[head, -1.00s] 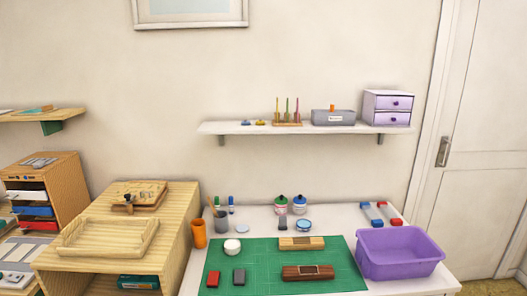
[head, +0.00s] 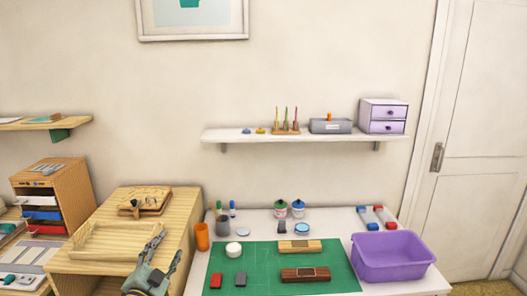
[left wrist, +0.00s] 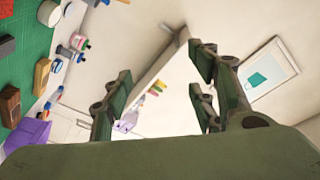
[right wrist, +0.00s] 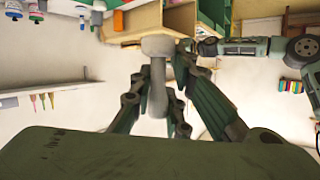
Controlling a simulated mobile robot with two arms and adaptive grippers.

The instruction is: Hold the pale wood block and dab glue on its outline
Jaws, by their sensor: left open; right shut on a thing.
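The pale wood block (head: 300,246) lies on the green cutting mat (head: 255,262), with a darker recess in its top. It also shows in the left wrist view (left wrist: 41,76). My left gripper (head: 156,244) is raised in front of the wooden stand, left of the mat and well away from the block. In the left wrist view its fingers are apart and empty (left wrist: 160,95). My right gripper (right wrist: 160,100) shows only in the right wrist view, shut on a grey knobbed tool (right wrist: 158,72) with a wide end and slim stem. I cannot tell whether this tool carries glue.
On the mat are a dark brown block (head: 305,274), a red block (head: 216,281), a grey block (head: 240,279) and a white round pot (head: 233,249). A purple bin (head: 395,257) stands at right. Lidded jars (head: 281,208) stand behind. The wooden stand (head: 75,265) is at left.

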